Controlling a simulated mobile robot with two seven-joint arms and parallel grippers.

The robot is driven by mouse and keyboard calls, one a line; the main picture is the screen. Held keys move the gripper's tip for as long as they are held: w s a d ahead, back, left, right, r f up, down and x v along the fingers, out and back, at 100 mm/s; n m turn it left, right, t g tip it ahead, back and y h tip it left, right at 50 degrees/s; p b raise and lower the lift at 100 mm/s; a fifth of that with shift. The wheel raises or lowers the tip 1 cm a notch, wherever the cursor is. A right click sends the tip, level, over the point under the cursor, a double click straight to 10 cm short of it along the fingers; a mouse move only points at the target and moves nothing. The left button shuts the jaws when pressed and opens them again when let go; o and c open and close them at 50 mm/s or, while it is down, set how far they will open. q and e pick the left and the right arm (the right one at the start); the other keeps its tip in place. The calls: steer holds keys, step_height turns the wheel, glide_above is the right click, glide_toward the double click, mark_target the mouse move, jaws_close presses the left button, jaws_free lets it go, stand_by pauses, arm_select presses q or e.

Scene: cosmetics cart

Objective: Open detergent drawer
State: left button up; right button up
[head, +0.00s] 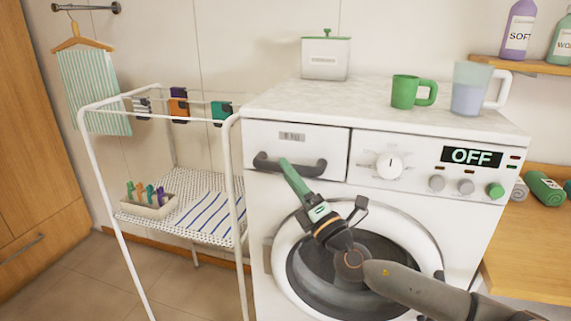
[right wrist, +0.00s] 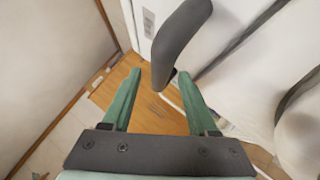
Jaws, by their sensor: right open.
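The detergent drawer (head: 315,139) is the white panel at the upper left of the washing machine (head: 262,225), and looks closed. Its dark handle (head: 265,165) runs across the lower part of the drawer front. My right gripper (head: 285,163) has its green fingers at the handle, overlapping it left of its middle. In the right wrist view the right gripper (right wrist: 158,76) is open, and the handle (right wrist: 182,35) reaches down between the fingertips, closer to the right one. I cannot tell whether they touch. My left gripper is not in view.
The round door (head: 290,255) is below the drawer, behind my right arm. The dial (head: 389,166) and "OFF" display (head: 472,156) are right of the drawer. A green mug (head: 404,92) and a jug (head: 468,95) stand on top. A drying rack (head: 237,190) stands close on the left.

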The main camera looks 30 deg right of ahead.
steer(key=shift+x, duration=1.1)
jaws_close()
stand_by(0.8)
